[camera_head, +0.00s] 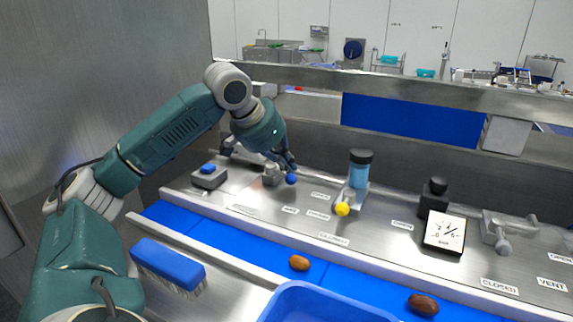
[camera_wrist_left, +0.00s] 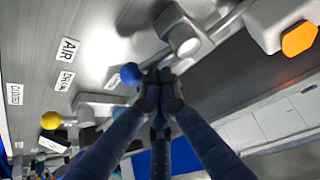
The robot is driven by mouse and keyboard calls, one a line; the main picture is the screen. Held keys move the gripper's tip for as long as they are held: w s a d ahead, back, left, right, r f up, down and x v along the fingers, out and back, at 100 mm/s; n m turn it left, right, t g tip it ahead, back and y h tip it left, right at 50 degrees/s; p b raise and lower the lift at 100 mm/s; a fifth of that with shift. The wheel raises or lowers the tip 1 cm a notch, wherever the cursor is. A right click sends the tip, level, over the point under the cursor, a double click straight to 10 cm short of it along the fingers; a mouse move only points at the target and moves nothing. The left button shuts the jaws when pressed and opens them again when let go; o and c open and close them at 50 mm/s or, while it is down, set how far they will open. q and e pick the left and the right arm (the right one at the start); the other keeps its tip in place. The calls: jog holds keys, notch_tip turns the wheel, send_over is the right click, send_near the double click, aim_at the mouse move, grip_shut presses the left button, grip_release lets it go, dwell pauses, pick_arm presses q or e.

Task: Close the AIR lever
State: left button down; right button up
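The AIR lever shows as a blue ball knob (camera_head: 291,179) on a metal fitting on the steel panel. The blue knob is larger in the left wrist view (camera_wrist_left: 131,74), with the AIR label (camera_wrist_left: 69,50) to its left. My left gripper (camera_head: 289,163) is over the panel right at this knob. In the left wrist view my left gripper's fingertips (camera_wrist_left: 161,88) are together with nothing seen between them. The knob is just beside them; I cannot tell whether they touch. My right gripper is in neither view.
A yellow-knobbed lever (camera_head: 342,209) stands to the right near a blue cylinder (camera_head: 360,172). Further right are a gauge (camera_head: 444,232) and the VENT lever (camera_head: 503,246). A blue brush (camera_head: 168,265), a blue bin (camera_head: 325,301) and dates (camera_head: 299,263) are in front.

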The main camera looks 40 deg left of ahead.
pick_arm(q)
jog(key=shift+s, duration=0.25)
jog(key=shift+w, duration=0.2)
jog(key=shift+w+f, duration=0.1)
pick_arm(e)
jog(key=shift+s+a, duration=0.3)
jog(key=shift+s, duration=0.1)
pick_arm(q)
jog(key=shift+s, duration=0.25)
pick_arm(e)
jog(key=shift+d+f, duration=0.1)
